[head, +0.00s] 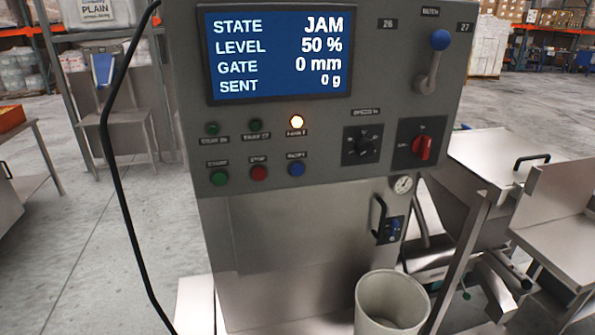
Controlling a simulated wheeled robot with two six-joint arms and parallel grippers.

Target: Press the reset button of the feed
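The feed's grey control panel (322,110) fills the middle of the head view. Its screen (279,54) reads STATE JAM, LEVEL 50 %, GATE 0 mm, SENT 0 g. In the bottom row are a green button (219,178), a red button (259,173) and a blue button (296,168). Their small labels are blurred; the blue one's seems to read RESET. Above it an amber lamp (297,122) is lit, and two green lamps beside it are dark. Neither of my grippers is in view.
A black knob (362,146), a red switch (421,147) and a blue-balled lever (440,41) sit right of the buttons. A black cable (117,170) hangs left of the panel. A pale bin (391,300) stands below. Space before the buttons looks clear.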

